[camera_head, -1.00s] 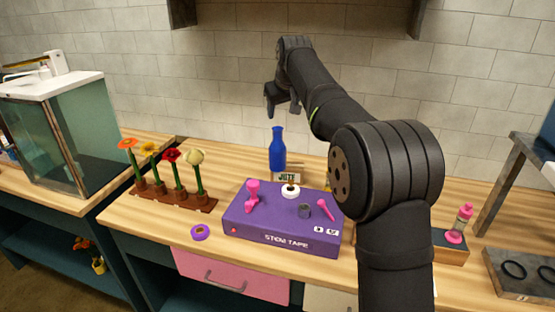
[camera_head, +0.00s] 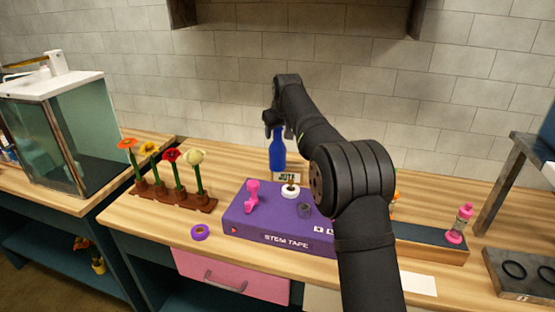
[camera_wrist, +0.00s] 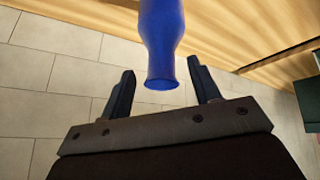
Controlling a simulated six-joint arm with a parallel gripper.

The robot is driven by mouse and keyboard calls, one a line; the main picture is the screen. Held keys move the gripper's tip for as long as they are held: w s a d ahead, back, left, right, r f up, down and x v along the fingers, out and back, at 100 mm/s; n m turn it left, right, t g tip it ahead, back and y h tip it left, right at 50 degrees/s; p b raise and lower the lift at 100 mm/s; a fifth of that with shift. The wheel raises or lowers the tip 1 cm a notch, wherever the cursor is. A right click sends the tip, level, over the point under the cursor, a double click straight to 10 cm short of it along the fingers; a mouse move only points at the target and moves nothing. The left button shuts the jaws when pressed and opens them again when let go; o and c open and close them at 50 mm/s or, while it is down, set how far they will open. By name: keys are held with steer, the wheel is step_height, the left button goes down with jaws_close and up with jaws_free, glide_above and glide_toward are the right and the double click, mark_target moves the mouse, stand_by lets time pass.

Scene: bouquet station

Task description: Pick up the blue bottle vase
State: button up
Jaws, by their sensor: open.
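The blue bottle vase (camera_head: 277,152) stands upright on the wooden counter at the back, near the tiled wall. Its top is hidden behind my gripper in the head view. My gripper (camera_head: 273,122) is at the level of the vase's neck. In the wrist view the vase (camera_wrist: 162,40) points its round mouth toward my gripper (camera_wrist: 160,88), with the mouth between the two dark fingers. The fingers are apart, with a gap on both sides of the vase, and hold nothing.
A purple stem tape box (camera_head: 270,222) with pink tools and a white roll is in front of the vase. A flower rack (camera_head: 172,198) is at the left. A purple tape roll (camera_head: 200,232) lies on the counter.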

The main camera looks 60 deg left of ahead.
jaws_close()
steer(key=shift+r, duration=0.1)
stand_by(0.4)
